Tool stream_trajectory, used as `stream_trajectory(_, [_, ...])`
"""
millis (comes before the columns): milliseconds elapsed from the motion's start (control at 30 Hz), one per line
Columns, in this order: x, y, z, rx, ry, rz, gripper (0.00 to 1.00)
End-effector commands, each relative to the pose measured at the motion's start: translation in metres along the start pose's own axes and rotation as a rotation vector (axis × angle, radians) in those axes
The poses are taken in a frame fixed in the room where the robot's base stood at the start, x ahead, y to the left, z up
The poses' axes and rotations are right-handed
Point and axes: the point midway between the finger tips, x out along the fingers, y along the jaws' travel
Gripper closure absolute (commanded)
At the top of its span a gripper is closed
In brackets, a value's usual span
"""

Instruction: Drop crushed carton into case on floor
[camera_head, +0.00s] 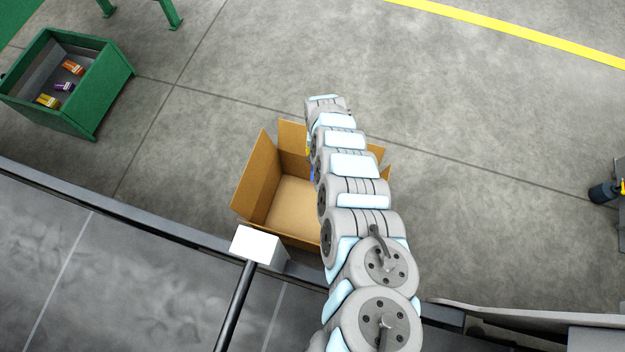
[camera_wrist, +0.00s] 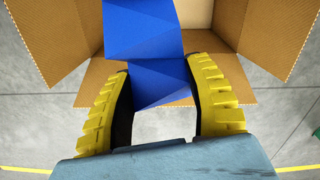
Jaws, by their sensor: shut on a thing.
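The open cardboard case (camera_head: 295,200) stands on the floor, flaps spread, and its visible inside is bare in the head view. In the wrist view its walls and flaps (camera_wrist: 265,30) surround the top of the picture. My gripper (camera_wrist: 165,90), with yellow ribbed fingers, is shut on the blue crushed carton (camera_wrist: 145,35). The carton is creased and extends away from the fingers, over the case opening. In the head view my arm hides most of the gripper; only a sliver of blue (camera_head: 314,174) shows at its left side. The carton's height above the case floor is hard to tell.
A green bin (camera_head: 110,95) with several small cartons stands at the upper left. A dark rail edge (camera_head: 160,222) runs along the near side, with a white block (camera_head: 258,246) on a rod beside the case. The concrete floor beyond the case is clear to a yellow line (camera_head: 520,32).

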Motion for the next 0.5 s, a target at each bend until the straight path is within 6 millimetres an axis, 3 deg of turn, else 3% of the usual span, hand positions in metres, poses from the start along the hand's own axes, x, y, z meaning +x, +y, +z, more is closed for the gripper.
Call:
stream_trajectory(33, [0.024, -0.002, 0.006, -0.004, -0.003, 0.000, 0.71])
stream_trajectory(133, [0.044, -0.004, 0.013, -0.010, -0.003, -0.001, 0.71])
stream_trajectory(500, [0.066, -0.006, 0.020, -0.017, -0.002, 0.001, 0.71])
